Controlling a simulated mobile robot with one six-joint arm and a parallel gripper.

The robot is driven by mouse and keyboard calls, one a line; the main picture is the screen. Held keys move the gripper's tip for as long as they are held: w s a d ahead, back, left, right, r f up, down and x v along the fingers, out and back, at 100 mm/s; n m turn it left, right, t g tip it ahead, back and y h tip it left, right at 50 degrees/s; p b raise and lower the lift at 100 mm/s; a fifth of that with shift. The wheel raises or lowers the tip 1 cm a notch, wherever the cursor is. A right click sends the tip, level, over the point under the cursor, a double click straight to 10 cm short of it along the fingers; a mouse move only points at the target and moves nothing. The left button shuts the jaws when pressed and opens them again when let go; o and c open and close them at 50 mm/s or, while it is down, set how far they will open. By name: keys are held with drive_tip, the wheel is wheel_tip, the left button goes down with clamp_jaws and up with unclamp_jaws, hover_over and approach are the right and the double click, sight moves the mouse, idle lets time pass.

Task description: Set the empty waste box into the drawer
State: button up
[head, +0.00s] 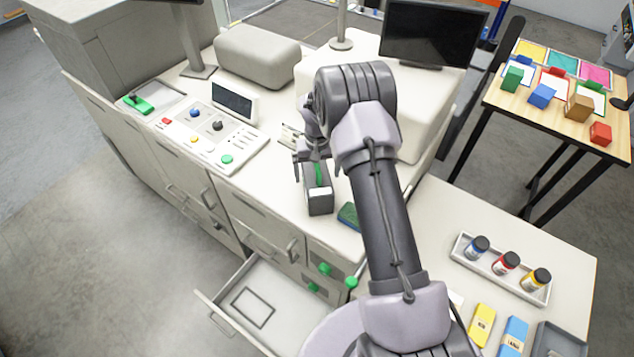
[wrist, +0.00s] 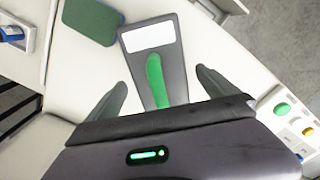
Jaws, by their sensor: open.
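The waste box (head: 319,201) is a dark grey box with a green handle and a white label. It stands on the white counter near its front edge, and it also shows in the wrist view (wrist: 172,52). My gripper (head: 313,166) is open over the box. In the wrist view its fingers (wrist: 162,80) are on either side of the green handle, apart from it. I cannot tell what is inside the box. The drawer (head: 285,291) is pulled open below the counter, with a dark rectangular outline on its bare floor.
A green pad (head: 349,215) lies just right of the box. A control panel (head: 213,133) is on the counter to the left. Green knobs (head: 324,269) stick out from the cabinet front beside the drawer. A tray of bottles (head: 502,268) stands at the right.

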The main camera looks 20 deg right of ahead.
wheel_tip(320, 180, down, 3)
drive_tip(key=shift+w+r, duration=0.1)
drive_tip(key=c, duration=0.5)
clamp_jaws()
drive_tip(key=shift+r, duration=0.15)
drive_tip(key=shift+r, duration=0.35)
wheel_tip(320, 180, up, 3)
drive_tip(key=shift+f+b, duration=0.2)
drive_tip(key=shift+b, duration=0.45)
drive_tip(key=s+a+r+b, duration=0.1)
drive_tip(key=s+a+b, duration=0.1)
drive_tip(key=s, duration=1.4)
drive_tip(key=shift+a+r+b, duration=0.2)
drive_tip(key=shift+a+b, duration=0.1)
drive_tip(key=shift+b, duration=0.45)
